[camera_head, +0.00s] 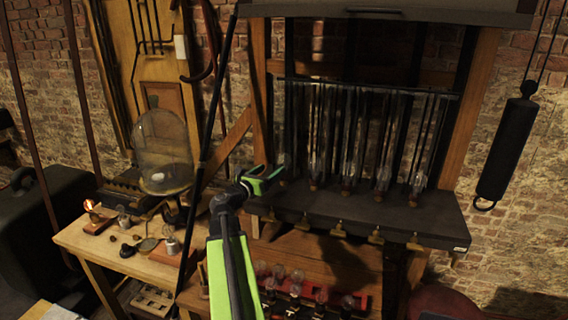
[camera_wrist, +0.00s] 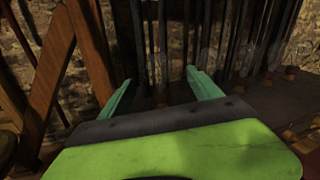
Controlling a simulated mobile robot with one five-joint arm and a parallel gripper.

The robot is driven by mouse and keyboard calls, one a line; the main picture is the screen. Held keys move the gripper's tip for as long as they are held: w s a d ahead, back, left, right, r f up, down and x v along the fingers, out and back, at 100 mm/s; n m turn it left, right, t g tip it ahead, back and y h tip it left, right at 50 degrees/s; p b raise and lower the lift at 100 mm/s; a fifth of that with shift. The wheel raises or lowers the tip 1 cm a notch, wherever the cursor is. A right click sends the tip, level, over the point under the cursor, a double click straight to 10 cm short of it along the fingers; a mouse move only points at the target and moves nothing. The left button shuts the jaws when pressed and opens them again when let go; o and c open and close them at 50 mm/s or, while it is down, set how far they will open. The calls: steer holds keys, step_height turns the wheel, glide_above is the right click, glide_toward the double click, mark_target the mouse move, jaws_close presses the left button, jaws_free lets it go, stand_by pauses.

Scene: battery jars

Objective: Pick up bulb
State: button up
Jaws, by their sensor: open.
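Several clear glass bulbs with brownish bases stand in a row on a dark shelf, one of them (camera_head: 348,175) near the row's middle. More bulbs (camera_head: 295,285) sit in a red rack below. I cannot tell which bulb the task means. My gripper (camera_head: 266,178) is open at the left end of the shelf, beside the leftmost bulb (camera_head: 285,163), which it partly hides. In the wrist view my gripper (camera_wrist: 160,90) has its two green fingers apart, with dark rods and faint glass beyond them. No bulb is clearly held.
The dark shelf (camera_head: 345,212) has several brass clips on its front edge. A wooden brace (camera_head: 225,143) slants left of my gripper. A workbench (camera_head: 105,250) at left bears a glass dome (camera_head: 162,145) and a small lit lamp (camera_head: 89,206). A black cylinder (camera_head: 507,150) hangs at right.

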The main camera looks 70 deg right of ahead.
mark_target(280, 163)
steer(key=x, duration=0.4)
steer(key=shift+d, duration=0.3)
steer(key=x, duration=0.5)
steer(key=shift+d+f, duration=0.15)
steer(key=shift+f, duration=0.05)
jaws_close()
steer(key=shift+r, duration=0.1)
step_height(280, 163, up, 4)
steer(key=p, duration=0.4)
steer(key=shift+r, duration=0.1)
steer(key=s+a+r+p, duration=0.6)
steer(key=s, duration=0.4)
steer(key=shift+r+p, duration=0.3)
